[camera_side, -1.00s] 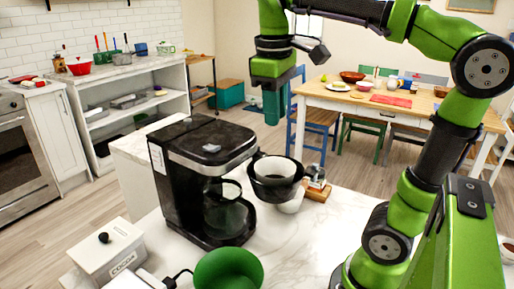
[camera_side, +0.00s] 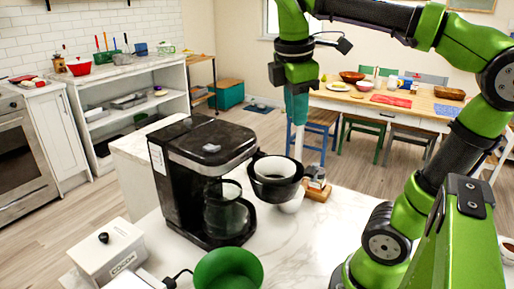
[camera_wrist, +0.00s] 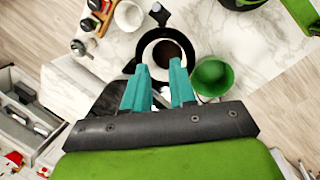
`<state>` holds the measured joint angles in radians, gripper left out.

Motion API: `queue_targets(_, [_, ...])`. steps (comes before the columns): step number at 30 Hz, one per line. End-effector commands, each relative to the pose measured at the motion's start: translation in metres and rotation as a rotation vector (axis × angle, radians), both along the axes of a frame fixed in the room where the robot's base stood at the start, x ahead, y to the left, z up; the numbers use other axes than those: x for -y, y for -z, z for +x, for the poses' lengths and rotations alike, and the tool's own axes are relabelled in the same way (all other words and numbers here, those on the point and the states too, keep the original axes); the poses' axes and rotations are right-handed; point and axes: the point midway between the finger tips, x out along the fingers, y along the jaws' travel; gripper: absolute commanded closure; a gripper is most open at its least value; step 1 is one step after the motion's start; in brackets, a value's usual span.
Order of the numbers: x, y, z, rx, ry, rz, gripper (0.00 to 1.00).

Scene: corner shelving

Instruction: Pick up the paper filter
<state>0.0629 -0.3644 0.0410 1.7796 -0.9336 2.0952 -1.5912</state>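The white paper filter (camera_side: 273,164) sits in the black filter basket (camera_side: 276,190), which is swung out from the right side of the black coffee maker (camera_side: 203,165). In the wrist view the paper filter (camera_wrist: 150,50) is a white ring with dark brown contents, lying just beyond the fingertips. My gripper (camera_side: 297,122) hangs above and slightly right of the basket in the side view, apart from it, fingers pointing down. In the wrist view its teal fingers (camera_wrist: 158,66) are apart with nothing between them. They hide the near part of the basket.
A green bowl (camera_side: 228,270) stands on the white marble counter (camera_side: 290,245) in front of the coffee maker. A white cocoa box (camera_side: 108,250) stands at front left. A white bowl (camera_side: 292,203) and a wooden-based item (camera_side: 317,188) sit beside the basket.

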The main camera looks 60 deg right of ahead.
Motion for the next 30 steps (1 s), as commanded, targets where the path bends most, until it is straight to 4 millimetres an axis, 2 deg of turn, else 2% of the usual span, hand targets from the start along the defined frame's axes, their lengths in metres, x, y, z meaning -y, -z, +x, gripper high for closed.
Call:
queue_targets(4, [0.0, 0.0, 0.0, 0.0, 0.001, 0.0, 0.74])
queue_targets(6, [0.0, 0.001, 0.001, -0.003, 0.001, 0.0, 0.84])
queue_targets(7, [0.0, 0.002, 0.002, -0.009, 0.001, 0.001, 0.85])
queue_targets(11, [-0.002, 0.017, 0.02, -0.07, 0.029, 0.028, 0.85])
queue_targets(15, [-0.016, 0.041, 0.052, -0.127, 0.364, 0.111, 0.85])
queue_targets(21, [-0.033, 0.057, 0.076, -0.162, 0.853, 0.151, 0.85])
queue_targets(25, [-0.039, 0.054, 0.078, -0.15, 1.036, 0.155, 0.85])
queue_targets(30, [-0.041, 0.057, 0.076, -0.146, 1.107, 0.147, 0.85])
